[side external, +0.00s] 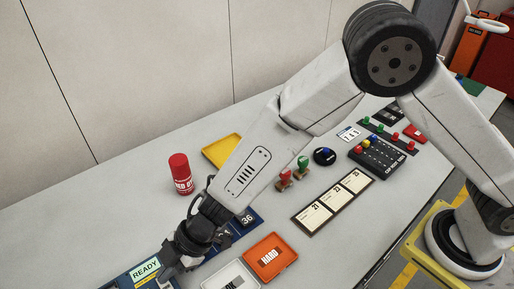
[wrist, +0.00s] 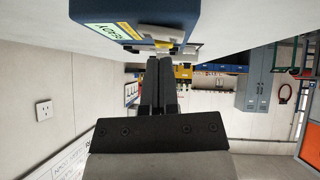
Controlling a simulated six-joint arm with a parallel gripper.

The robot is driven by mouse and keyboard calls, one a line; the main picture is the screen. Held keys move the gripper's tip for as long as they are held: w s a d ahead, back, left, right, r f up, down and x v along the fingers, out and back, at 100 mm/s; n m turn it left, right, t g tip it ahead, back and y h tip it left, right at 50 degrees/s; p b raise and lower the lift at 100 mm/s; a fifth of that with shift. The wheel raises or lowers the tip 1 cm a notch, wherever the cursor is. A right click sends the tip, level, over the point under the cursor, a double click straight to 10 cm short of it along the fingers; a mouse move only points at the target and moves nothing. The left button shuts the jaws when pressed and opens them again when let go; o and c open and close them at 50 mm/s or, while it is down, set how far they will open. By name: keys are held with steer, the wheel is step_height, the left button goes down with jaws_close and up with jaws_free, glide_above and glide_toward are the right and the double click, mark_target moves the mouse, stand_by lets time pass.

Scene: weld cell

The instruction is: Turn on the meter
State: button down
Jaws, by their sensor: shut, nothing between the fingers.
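A blue box with a pale READY label (side external: 145,270) sits at the lower left of the bench in the side view, cut by the frame's bottom edge. I take it for the meter. In the wrist view the blue box (wrist: 130,10) is upside down at the top, with a yellow label and small grey metal parts (wrist: 178,48) on its edge. My gripper (side external: 178,264) is right beside the READY label. In the wrist view my gripper (wrist: 160,62) is shut and empty, its tips close to the grey parts. I cannot tell whether they touch.
A blue part marked 36 (side external: 247,218) lies beside my wrist. An orange HARD tray (side external: 285,244) and a white tray (side external: 222,278) are to the right of my gripper. A red spray can (side external: 180,175) stands behind. Stamps (side external: 285,178) and a button panel (side external: 380,157) are farther right.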

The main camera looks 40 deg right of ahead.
steer(key=shift+w+r, duration=0.1)
steer(key=shift+r, duration=0.45)
step_height(320, 180, up, 2)
steer(key=shift+w+r, duration=0.1)
steer(key=shift+w, duration=0.05)
steer(key=w+v, duration=0.1)
steer(key=v, duration=0.8)
steer(key=shift+w+d, duration=0.3)
steer(key=shift+w, duration=0.05)
steer(key=shift+w+d+r, duration=0.1)
steer(key=shift+r, duration=0.1)
